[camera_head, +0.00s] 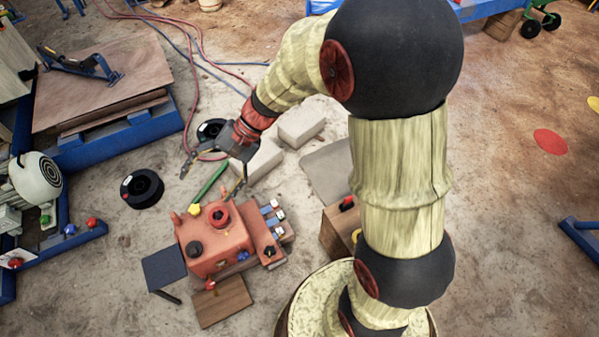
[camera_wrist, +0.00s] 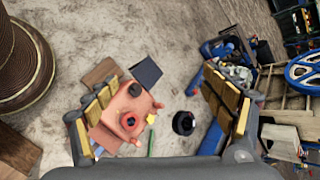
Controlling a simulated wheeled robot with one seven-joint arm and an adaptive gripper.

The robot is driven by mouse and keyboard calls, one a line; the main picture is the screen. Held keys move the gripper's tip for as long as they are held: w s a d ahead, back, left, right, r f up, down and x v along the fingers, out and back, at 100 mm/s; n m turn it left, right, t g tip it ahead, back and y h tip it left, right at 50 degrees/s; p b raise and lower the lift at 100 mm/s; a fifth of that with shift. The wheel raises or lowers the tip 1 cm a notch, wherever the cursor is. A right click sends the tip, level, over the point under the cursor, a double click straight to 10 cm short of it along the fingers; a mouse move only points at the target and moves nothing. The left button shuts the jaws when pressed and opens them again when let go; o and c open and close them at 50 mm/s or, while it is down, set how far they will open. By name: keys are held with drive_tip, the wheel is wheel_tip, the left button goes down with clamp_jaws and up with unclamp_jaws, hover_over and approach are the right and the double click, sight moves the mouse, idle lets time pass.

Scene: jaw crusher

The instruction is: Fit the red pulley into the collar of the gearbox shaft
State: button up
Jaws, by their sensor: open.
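The red gearbox-like housing (camera_head: 205,245) stands on the floor below my gripper. A red ring with a dark centre (camera_head: 219,216) sits on its top; I cannot tell whether it is the red pulley or the shaft collar. The wrist view shows the housing (camera_wrist: 122,106) and the ring (camera_wrist: 130,121) between the fingers, nearer the left one. My gripper (camera_head: 213,180) is open and empty, with its fingers spread wide above and behind the housing; it also shows in the wrist view (camera_wrist: 157,82). No separate red pulley can be made out.
A black wheel-like ring (camera_head: 142,188) lies on the floor left of the housing. Pale blocks (camera_head: 301,127) lie behind it. A green bar (camera_head: 209,181) and a dark plate (camera_head: 163,267) are close by. A motor on a blue frame (camera_head: 36,179) stands at left. Hoses cross the floor behind.

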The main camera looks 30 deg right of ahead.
drive_tip(key=s+d+r+n+t+h, duration=0.5)
drive_tip(key=s+d+r+n+h, duration=0.2)
drive_tip(key=s+d+r, duration=0.6)
drive_tip(key=s+d+h, duration=0.2)
drive_tip(key=s+d, duration=0.1)
drive_tip(key=s, duration=0.1)
drive_tip(key=shift+s+d+r+t, duration=0.15)
drive_tip(key=shift+r+t, duration=0.15)
drive_tip(key=shift+t, duration=0.1)
